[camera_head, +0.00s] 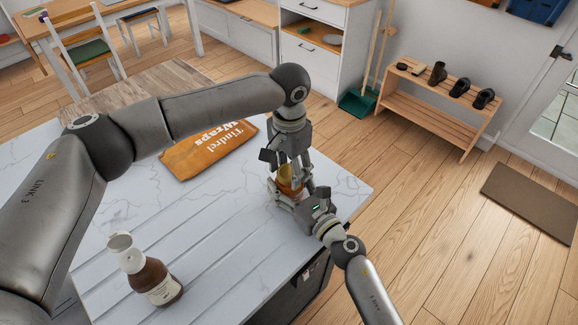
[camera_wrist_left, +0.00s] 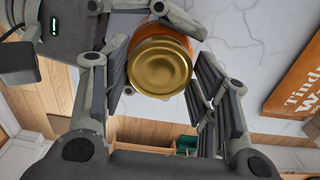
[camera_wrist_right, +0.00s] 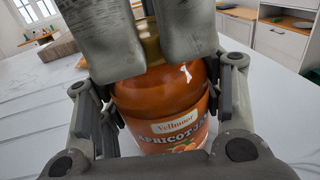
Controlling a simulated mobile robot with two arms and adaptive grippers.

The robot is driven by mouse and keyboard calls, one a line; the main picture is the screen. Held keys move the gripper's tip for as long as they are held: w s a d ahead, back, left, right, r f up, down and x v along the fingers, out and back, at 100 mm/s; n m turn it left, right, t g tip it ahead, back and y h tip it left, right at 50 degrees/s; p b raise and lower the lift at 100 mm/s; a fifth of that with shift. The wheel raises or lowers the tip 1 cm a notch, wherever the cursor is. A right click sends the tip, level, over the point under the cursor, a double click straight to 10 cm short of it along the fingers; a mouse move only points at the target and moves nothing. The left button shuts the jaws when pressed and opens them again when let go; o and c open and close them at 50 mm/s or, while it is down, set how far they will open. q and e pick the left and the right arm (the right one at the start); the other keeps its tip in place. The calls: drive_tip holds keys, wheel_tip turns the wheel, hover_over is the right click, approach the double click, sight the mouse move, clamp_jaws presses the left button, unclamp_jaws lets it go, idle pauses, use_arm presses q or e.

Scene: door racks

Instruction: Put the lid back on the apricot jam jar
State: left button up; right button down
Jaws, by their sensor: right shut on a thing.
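The apricot jam jar (camera_head: 289,180) stands upright near the counter's right end; its orange body and label show in the right wrist view (camera_wrist_right: 160,100). My right gripper (camera_head: 287,193) is shut on the jar's body from the side. The gold lid (camera_wrist_left: 160,67) is on top of the jar, and part of it shows in the right wrist view (camera_wrist_right: 148,43). I cannot tell how tightly it sits. My left gripper (camera_head: 293,166) points down from above, its open fingers on either side of the lid. These fingers hide much of the lid in the right wrist view.
An orange wraps packet (camera_head: 208,149) lies behind on the white counter (camera_head: 225,235). A brown bottle with a white cap (camera_head: 152,280) stands at front left. The counter's right edge is close to the jar. A shoe rack (camera_head: 435,110) stands beyond on the floor.

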use_arm(q)
drive_tip(key=shift+c, duration=1.3)
drive_tip(key=o, duration=1.2)
wheel_tip(320, 180, up, 12)
use_arm(e)
drive_tip(key=shift+c, duration=1.6)
unclamp_jaws()
